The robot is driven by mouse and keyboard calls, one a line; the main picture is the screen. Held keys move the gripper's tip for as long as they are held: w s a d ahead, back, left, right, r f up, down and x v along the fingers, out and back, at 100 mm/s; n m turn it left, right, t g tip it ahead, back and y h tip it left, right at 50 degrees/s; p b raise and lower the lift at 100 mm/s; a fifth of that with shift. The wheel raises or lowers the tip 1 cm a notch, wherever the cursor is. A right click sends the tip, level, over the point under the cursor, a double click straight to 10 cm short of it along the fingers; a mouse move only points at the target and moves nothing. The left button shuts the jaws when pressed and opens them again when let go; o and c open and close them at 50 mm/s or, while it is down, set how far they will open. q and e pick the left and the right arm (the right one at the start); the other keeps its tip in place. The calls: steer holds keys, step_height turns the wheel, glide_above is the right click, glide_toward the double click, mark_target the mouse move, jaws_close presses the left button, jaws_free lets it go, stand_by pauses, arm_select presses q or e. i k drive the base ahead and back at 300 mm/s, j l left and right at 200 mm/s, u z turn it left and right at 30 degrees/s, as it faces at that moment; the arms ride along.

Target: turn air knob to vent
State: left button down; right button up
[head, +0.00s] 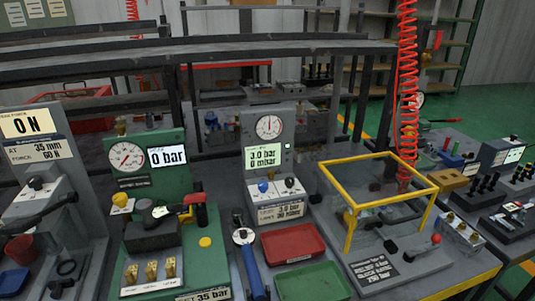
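A grey valve block (281,119) stands at the middle of the bench, with a round dial (269,127) and a lit display (264,158) reading 3.0 bar and 0 mbar. To the left is a green block (171,192) with a dial and a display (167,156) reading 0 bar. Neither of my grippers shows.
A red tray (293,243) and a green tray (313,281) lie in front of the grey block. A blue-handled tool (252,272) lies beside them. A yellow-framed clear guard (375,168) stands to the right, beneath a red coiled hose (406,70).

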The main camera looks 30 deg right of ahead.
mark_target(289, 182)
steer(key=l+z, duration=0.1)
steer(key=z, duration=0.25)
steer(key=l+z, duration=0.1)
steer(key=z, duration=0.25)
steer(key=l+z, duration=0.1)
steer(key=z, duration=0.3)
